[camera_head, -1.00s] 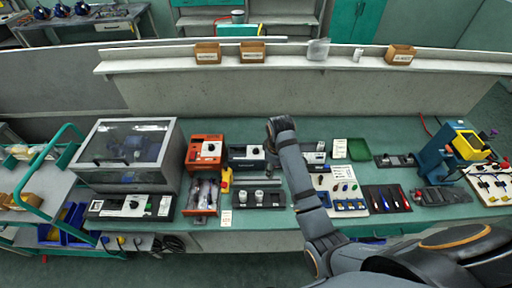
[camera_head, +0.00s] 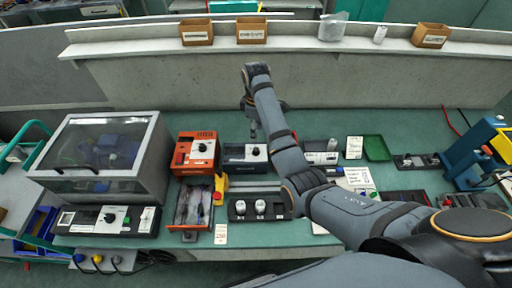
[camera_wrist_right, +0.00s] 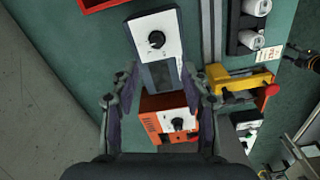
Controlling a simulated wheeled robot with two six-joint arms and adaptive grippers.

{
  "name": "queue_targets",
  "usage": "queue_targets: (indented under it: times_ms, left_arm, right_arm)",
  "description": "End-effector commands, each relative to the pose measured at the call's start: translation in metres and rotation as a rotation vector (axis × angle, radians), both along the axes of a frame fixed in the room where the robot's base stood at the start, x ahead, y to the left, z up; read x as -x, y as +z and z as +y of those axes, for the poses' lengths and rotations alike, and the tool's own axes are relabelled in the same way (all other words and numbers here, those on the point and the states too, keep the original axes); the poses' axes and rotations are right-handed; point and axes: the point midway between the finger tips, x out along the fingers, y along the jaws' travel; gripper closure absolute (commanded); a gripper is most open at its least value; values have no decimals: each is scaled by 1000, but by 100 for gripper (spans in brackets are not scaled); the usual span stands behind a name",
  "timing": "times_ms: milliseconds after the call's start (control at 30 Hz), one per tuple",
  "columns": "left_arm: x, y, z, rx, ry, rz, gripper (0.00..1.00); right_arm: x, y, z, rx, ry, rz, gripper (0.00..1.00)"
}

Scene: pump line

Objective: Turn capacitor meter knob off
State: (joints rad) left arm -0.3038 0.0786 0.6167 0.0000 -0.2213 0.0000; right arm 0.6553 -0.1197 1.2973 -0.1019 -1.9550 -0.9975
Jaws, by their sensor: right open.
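A dark meter with a white panel and black knob (camera_head: 245,153) lies on the bench in the head view; it also shows in the right wrist view (camera_wrist_right: 157,41). An orange meter with a similar knob (camera_head: 195,152) sits to its left; it also shows in the wrist view (camera_wrist_right: 160,120). I cannot read which one is the capacitor meter. My right gripper (camera_head: 252,130) hangs just behind the dark meter, above the bench. In the wrist view its open, empty fingers (camera_wrist_right: 160,78) frame the dark meter from above, apart from the knob. My left gripper is out of view.
A yellow-and-red clamp-like part (camera_wrist_right: 245,84) sits beside the meters. A black holder with two white knobs (camera_head: 260,208) is in front. A clear-lidded box (camera_head: 105,150) stands at left. The bench behind the meters is mostly clear up to the grey wall.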

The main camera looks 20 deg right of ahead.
Motion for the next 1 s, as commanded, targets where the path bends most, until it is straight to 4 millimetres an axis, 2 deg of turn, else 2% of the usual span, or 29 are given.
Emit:
queue_targets:
  times_ms: [33,100,267,433,600,700,1000]
  left_arm:
    - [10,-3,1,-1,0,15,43]
    - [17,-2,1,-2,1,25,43]
    - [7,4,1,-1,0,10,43]
    - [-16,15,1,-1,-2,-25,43]
    - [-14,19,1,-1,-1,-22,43]
    - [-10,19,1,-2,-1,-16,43]
    - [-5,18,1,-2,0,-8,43]
  right_arm:
    - [0,-2,0,1,0,-1,54]
    - [0,-2,0,0,0,0,54]
    - [1,-15,0,1,-1,3,54]
    - [1,-51,-1,1,0,5,54]
    - [1,-84,-1,1,-1,3,54]
    - [0,-97,-1,0,-1,1,54]
    - [0,-106,-1,1,-1,-1,54]
